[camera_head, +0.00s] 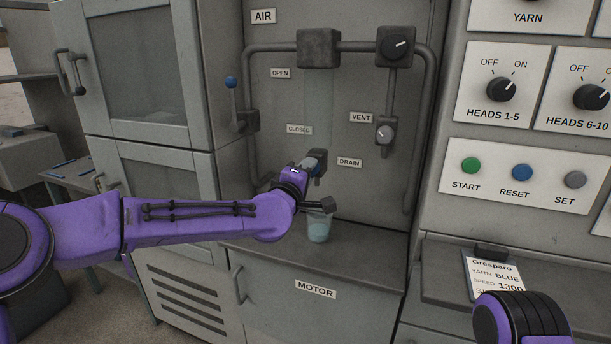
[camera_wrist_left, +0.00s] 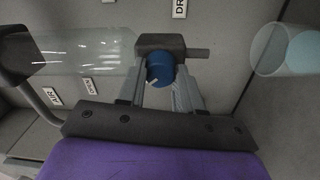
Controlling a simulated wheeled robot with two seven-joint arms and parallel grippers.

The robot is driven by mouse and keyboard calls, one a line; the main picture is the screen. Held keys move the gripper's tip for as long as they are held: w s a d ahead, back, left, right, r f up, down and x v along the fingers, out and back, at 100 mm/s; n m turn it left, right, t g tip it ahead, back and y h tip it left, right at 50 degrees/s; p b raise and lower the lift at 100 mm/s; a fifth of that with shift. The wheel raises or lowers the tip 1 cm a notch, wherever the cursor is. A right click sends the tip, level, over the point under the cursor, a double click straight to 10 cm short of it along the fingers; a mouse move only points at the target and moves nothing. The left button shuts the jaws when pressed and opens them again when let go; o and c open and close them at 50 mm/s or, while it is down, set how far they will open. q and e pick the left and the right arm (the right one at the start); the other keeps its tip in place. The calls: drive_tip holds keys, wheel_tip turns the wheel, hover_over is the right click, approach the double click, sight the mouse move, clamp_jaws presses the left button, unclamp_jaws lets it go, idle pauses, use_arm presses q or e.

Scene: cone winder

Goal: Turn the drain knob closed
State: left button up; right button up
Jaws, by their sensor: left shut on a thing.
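The drain knob (camera_wrist_left: 160,68) is blue with a pale pointer mark, on a dark valve block (camera_wrist_left: 160,42) with a short spout to the right in the left wrist view. My left gripper (camera_wrist_left: 162,85) is shut on the knob, one finger on each side. In the head view my left gripper (camera_head: 312,172) reaches the valve beside the DRAIN label (camera_head: 349,162) and largely hides the knob. My right gripper is not in view.
A clear cup (camera_head: 319,229) with pale blue contents stands on the ledge (camera_head: 270,246) below the valve. A blue-tipped lever (camera_head: 231,84) is to the left, the vent knob (camera_head: 384,133) to the upper right. Pipes (camera_head: 432,110) frame the panel.

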use_arm(q)
drive_tip(key=shift+n, duration=0.6)
drive_tip(key=o, duration=1)
drive_tip(key=shift+o, duration=0.2)
drive_tip(key=shift+s, duration=0.1)
drive_tip(key=b+v, duration=0.2)
drive_tip(key=v, duration=0.8)
drive_tip(key=shift+s+a+f, duration=0.1)
drive_tip(key=shift+a, duration=0.1)
